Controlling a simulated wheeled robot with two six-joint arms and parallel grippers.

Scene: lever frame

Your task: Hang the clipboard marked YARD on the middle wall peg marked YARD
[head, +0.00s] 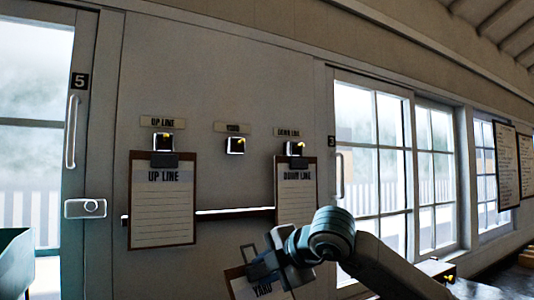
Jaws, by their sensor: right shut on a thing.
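The clipboard marked YARD (240,285) is at the bottom middle of the head view, tilted, with its lower part cut off by the frame edge. My right gripper (262,268) is shut on its top end and partly hides it. The middle wall peg (235,146) is bare, under a small label reading YARD (233,128). It is well above the held clipboard, slightly to its left. My left gripper is not in view.
The UP LINE clipboard (162,210) hangs from the left peg, and the DOWN LINE clipboard (296,188) from the right peg. Bare wall lies between them, crossed by a bright horizontal bar (235,211). A teal box (14,262) stands at far left.

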